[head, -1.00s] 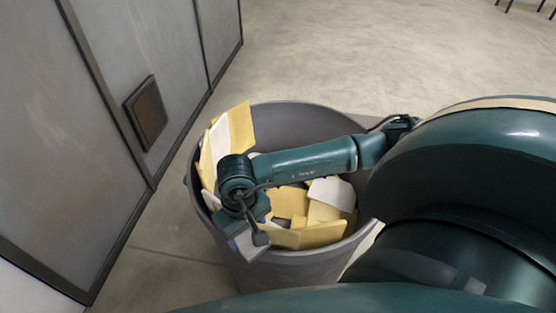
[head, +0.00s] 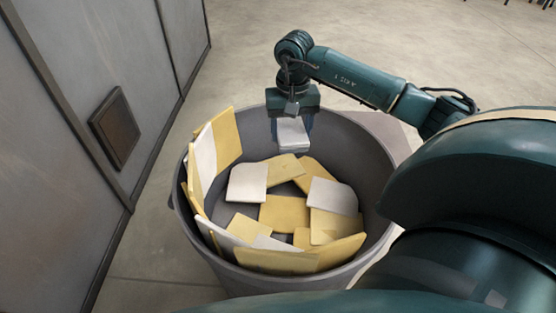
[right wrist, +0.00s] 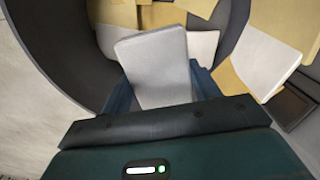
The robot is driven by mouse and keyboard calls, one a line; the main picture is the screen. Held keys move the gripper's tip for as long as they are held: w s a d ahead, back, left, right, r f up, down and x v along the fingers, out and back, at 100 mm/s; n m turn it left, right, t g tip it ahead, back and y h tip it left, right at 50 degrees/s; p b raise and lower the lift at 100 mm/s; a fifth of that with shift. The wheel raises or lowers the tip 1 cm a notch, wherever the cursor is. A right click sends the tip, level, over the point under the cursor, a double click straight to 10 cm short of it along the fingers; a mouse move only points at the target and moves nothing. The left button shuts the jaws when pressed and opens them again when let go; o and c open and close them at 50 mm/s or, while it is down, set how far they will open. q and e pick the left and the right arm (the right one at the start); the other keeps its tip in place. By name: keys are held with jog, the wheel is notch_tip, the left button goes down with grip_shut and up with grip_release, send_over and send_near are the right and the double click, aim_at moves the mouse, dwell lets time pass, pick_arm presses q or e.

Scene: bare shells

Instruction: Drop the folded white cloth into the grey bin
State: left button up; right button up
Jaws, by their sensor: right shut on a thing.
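The grey bin (head: 352,140) stands on the floor in the middle of the head view, its round mouth open upward. My right gripper (head: 292,140) is over the bin's far inner side, pointing down. It is shut on the folded white cloth (head: 292,131), which also shows between the fingers in the right wrist view (right wrist: 157,70). In the wrist view the bin's dark inner wall (right wrist: 65,50) curves around on the left and its contents lie beyond the cloth. My left gripper is not in view.
Inside the bin lie several yellow pieces (head: 284,213) and white pieces (head: 247,183), some leaning up the left wall above the rim. A grey panelled wall (head: 60,120) with a brown square plate (head: 115,127) stands at left. Open floor (head: 400,50) lies behind.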

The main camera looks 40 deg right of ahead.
jog(key=shift+w+d+r, duration=0.1)
jog(key=shift+d+r, duration=0.15)
jog(key=shift+d, duration=0.35)
jog(key=shift+f+b, duration=0.65)
jog(key=shift+f, duration=0.05)
notch_tip(320, 180, down, 3)
jog(key=shift+f+b, duration=0.1)
jog(key=shift+b, duration=0.9)
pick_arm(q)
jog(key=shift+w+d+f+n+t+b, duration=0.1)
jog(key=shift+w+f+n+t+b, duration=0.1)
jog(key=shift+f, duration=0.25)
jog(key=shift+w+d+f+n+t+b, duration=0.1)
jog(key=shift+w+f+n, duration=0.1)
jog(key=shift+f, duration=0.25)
pick_arm(e)
jog(key=shift+f, duration=0.55)
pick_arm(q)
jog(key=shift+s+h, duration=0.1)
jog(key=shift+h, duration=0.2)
pick_arm(e)
jog(key=o, duration=1.1)
